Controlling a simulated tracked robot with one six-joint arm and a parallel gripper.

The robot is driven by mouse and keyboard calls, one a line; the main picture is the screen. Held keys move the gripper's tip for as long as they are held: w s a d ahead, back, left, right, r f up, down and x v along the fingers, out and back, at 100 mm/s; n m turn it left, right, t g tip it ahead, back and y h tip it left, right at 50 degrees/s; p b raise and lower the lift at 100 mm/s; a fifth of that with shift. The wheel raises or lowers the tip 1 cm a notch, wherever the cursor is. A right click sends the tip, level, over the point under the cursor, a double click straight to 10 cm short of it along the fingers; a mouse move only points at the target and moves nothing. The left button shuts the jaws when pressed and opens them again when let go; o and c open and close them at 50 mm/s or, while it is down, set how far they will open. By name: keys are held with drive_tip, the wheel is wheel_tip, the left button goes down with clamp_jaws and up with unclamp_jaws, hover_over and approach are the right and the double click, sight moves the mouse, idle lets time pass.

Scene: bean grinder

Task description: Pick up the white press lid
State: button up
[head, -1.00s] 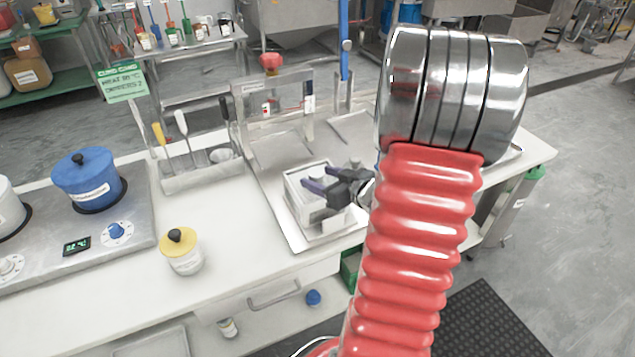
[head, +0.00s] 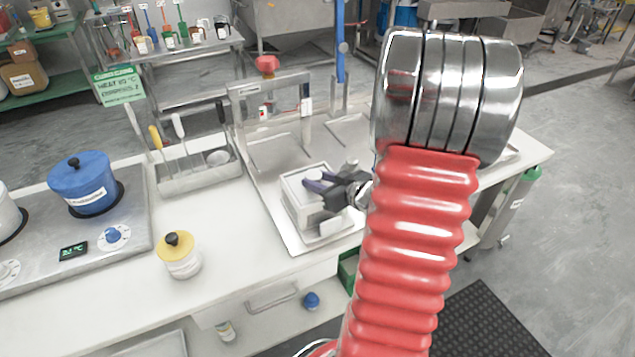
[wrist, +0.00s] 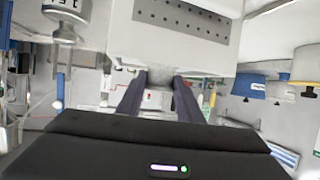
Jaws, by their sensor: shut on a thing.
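The white press lid (head: 308,178) is on top of the white press box (head: 310,213), which stands on a metal tray. The lid looks level and still seated on the box. My gripper (head: 317,183) reaches in from the right, its dark purple fingers at the lid's top. In the wrist view, which looks upside down, my gripper (wrist: 160,95) has its two fingers on either side of a small pale knob (wrist: 160,77) and is shut on it. A white block with a perforated grey panel (wrist: 185,18) fills the top of that view.
A metal frame with a red knob (head: 267,64) stands behind the box. A utensil holder (head: 192,180) is left of it. A yellow-lidded jar (head: 180,256) and a blue pot (head: 85,185) stand further left. White counter lies free between jar and tray.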

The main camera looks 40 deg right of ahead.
sight(317, 178)
drive_tip(key=shift+r, duration=0.15)
wheel_tip(317, 178, up, 10)
drive_tip(key=shift+f, duration=0.15)
idle(0.4)
drive_tip(key=shift+w, duration=0.1)
idle(0.4)
